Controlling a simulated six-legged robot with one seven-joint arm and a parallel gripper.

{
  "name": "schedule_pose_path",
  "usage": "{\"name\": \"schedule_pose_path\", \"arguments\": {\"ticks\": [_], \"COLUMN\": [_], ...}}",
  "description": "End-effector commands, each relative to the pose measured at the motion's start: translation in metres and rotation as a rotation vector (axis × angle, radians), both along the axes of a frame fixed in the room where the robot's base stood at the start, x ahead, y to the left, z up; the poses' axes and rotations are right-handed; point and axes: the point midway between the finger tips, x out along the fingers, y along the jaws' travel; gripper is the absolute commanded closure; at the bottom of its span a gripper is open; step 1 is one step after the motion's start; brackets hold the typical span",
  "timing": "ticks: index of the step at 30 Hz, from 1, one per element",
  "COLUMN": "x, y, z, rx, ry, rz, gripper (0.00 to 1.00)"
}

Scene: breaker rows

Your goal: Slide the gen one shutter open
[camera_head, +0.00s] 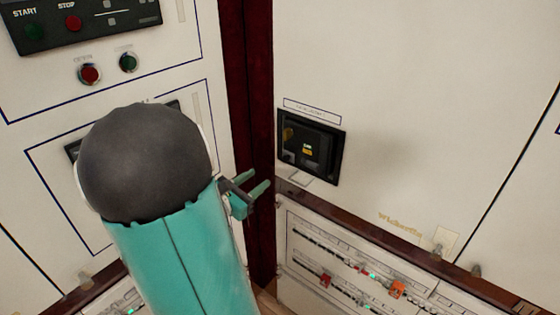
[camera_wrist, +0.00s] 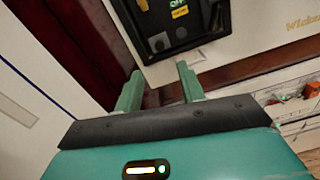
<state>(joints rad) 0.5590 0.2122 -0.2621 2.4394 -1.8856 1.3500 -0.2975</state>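A black breaker unit (camera_head: 312,146) with a yellow label is set in the white cabinet on the right, below a small name strip (camera_head: 312,110) too blurred to read. A thin pale loop (camera_head: 294,178) sticks out at its lower edge; I cannot tell whether this is the shutter. My gripper (camera_head: 260,182) is open and empty, left of the unit and apart from it. In the wrist view, the breaker unit (camera_wrist: 178,30) shows an "OFF" mark beyond the two teal fingers (camera_wrist: 158,78), cut off at the top.
A dark red post (camera_head: 250,80) stands between the two cabinets, behind my gripper. Below the unit is a dark ledge (camera_head: 390,243) over a panel with sliders and red knobs (camera_head: 397,289). The left cabinet carries start and stop buttons (camera_head: 73,23).

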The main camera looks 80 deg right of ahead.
Motion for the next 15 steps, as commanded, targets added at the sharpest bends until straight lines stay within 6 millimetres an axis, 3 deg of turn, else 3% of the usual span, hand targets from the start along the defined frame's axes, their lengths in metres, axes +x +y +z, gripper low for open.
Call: {"name": "schedule_pose_path", "arguments": {"ticks": [15], "x": [-0.042], "y": [-0.091], "z": [0.000], "rx": [0.000], "ry": [-0.002], "rz": [-0.002], "gripper": [0.61]}}
